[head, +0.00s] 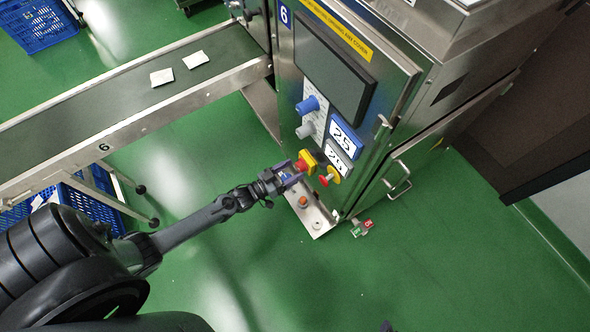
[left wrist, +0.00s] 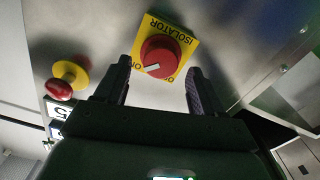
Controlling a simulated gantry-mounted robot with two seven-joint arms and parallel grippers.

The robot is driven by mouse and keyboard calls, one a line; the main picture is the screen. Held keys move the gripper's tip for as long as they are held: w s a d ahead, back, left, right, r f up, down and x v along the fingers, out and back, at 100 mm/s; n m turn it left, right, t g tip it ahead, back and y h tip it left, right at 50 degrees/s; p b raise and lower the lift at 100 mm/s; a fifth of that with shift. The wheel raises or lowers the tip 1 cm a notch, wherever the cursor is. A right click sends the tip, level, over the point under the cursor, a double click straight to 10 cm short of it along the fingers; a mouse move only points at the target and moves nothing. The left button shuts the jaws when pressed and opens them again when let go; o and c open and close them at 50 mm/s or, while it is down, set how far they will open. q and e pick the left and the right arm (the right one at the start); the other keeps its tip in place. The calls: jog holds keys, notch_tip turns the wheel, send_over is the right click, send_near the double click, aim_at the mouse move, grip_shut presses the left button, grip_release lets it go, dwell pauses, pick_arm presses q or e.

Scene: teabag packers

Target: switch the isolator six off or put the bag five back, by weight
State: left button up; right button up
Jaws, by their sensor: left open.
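Machine six's isolator is a red rotary knob on a yellow plate, below the displays in the head view (head: 304,161). In the left wrist view the red isolator knob (left wrist: 160,56) carries a white pointer mark, and its plate shows upside down. I cannot tell surely which setting the mark points to. My left gripper (head: 288,177) is open in front of the knob; in the left wrist view its fingers (left wrist: 156,88) stand either side of the knob, apart from it. Two white bags (head: 162,77) (head: 195,60) lie on the conveyor; which is bag five cannot be told.
A red stop button on yellow (head: 328,177) sits close to the isolator. Blue and grey knobs (head: 307,105) and number displays (head: 344,136) are above. The conveyor (head: 60,128) runs left. Green floor (head: 370,285) is open.

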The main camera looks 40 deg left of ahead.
pick_arm(q)
jog(key=shift+x, duration=1.05)
jog(key=shift+c, duration=0.3)
jog(key=c, duration=1)
